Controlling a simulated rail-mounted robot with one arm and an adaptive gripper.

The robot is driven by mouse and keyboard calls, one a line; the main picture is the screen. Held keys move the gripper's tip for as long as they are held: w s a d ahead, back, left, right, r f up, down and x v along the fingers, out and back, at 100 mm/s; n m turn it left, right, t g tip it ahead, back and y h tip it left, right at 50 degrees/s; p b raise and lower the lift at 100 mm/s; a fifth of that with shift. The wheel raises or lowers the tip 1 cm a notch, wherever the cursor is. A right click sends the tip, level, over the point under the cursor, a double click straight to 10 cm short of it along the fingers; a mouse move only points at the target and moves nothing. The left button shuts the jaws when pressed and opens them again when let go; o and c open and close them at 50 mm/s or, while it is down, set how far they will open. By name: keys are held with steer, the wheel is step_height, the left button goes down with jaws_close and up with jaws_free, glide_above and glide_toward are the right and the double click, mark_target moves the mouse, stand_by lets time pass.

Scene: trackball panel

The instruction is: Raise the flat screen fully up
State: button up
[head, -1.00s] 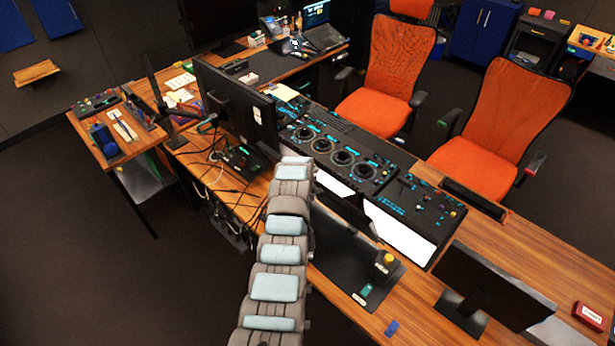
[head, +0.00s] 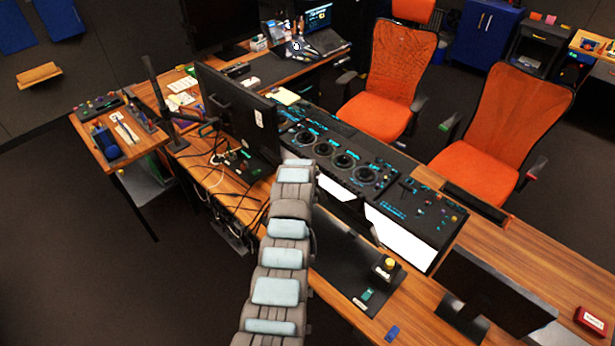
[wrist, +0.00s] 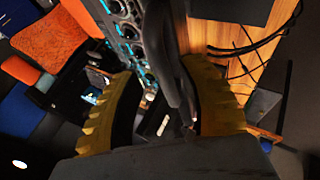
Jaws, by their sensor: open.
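The flat screen (head: 235,112) stands at the desk's middle in the head view. Its dark back, with a white label, faces me, and it looks roughly upright. My arm rises in front and ends near the screen's lower right corner; the arm hides my gripper there. In the wrist view my gripper (wrist: 160,68) shows two yellow ribbed fingers spread apart. A dark, narrow slab, apparently the edge of the flat screen (wrist: 163,40), runs between the fingers. Gaps show on both sides of it, and I cannot tell whether either finger touches it.
The black control panel (head: 345,160) with round dials lies right of the screen. Another monitor (head: 495,292) stands at the lower right. Orange chairs (head: 385,80) stand behind the desk. Open floor (head: 120,280) is at the left.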

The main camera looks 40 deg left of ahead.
steer(key=v, duration=1.1)
steer(key=shift+d+r, duration=0.15)
steer(key=shift+r, duration=0.15)
steer(key=shift+s, duration=0.15)
stand_by(0.5)
